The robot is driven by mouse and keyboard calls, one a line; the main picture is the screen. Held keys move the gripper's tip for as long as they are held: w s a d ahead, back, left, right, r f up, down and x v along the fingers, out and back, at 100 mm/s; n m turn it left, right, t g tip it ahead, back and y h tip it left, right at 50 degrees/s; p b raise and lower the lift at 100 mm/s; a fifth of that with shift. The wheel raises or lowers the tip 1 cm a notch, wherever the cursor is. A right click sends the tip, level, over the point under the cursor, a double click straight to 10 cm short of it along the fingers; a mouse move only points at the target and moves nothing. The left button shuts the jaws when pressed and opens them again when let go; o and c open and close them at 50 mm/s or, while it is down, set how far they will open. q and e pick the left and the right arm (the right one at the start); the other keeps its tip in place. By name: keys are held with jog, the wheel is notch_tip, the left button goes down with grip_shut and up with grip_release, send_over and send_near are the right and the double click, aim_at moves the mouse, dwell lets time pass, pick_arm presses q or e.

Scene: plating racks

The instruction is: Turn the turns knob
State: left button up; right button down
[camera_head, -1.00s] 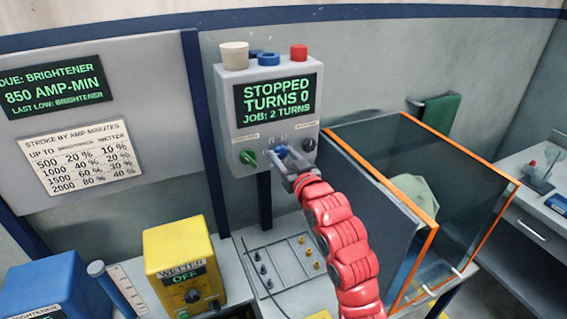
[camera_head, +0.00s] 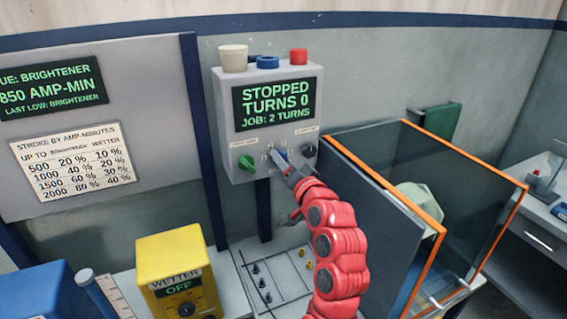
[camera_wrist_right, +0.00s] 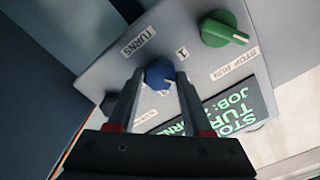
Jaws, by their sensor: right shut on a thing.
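My left gripper is out of view.
An orange-edged glass tank (camera_head: 395,190) stands right of my arm. A yellow WETTER box (camera_head: 165,255) stands at lower left, beside a flat panel with small posts (camera_head: 240,255).

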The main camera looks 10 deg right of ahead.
dwell(0.3)
jog(key=shift+c, duration=1.6)
grip_release()
jog(key=s+d+p, duration=0.3)
jog(key=s+p, duration=1.3)
jog(key=s, duration=0.1)
jog(key=shift+d, duration=0.2)
